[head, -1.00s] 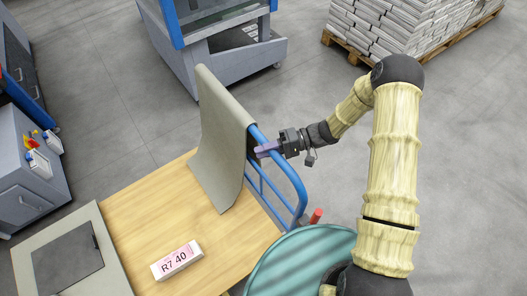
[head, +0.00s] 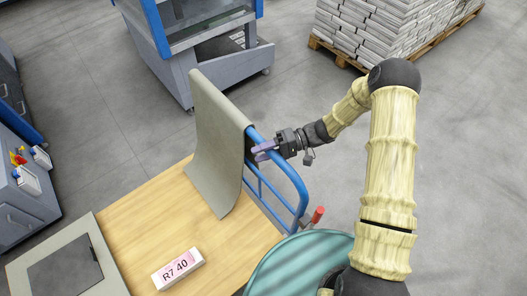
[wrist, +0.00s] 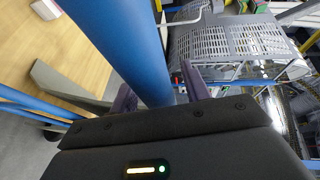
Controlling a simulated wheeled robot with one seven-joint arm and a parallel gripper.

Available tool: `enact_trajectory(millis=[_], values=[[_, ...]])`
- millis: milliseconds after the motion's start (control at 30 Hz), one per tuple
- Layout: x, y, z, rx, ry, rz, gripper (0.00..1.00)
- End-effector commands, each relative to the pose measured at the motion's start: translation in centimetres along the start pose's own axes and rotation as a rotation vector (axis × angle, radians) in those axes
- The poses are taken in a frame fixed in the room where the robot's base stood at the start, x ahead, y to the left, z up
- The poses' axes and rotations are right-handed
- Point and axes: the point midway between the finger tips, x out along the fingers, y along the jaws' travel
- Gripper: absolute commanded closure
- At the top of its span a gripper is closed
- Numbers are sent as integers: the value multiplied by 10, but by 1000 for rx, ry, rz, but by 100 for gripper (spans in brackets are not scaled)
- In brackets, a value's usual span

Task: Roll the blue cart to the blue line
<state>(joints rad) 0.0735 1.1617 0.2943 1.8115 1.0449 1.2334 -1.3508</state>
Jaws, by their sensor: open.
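The blue cart has a pale wooden deck (head: 135,240) and a blue tubular handle frame (head: 294,178), seen in the head view. A grey-green sheet (head: 218,150) hangs over the handle and onto the deck. My gripper (head: 264,152) is at the handle's upper bar, by the sheet's edge. In the wrist view the thick blue bar (wrist: 125,45) runs between my two purple fingers, which stand apart. Whether they touch the bar is hard to tell. I see no blue line on the floor.
A blue-grey machine (head: 215,75) stands ahead, a pallet of newspapers (head: 385,30) at top right, another machine (head: 25,195) at left. Grey floor (head: 120,130) between them is clear.

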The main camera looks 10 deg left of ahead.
Motion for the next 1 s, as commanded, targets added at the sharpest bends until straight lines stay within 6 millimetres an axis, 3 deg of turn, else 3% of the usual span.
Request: enact_trajectory(millis=[267, 800, 1000], values=[[-33, 2, -1, -1, 10, 2, 53], [-138, 3, -2, -2, 3, 1, 53], [-168, 3, -1, 1, 2, 0, 53]])
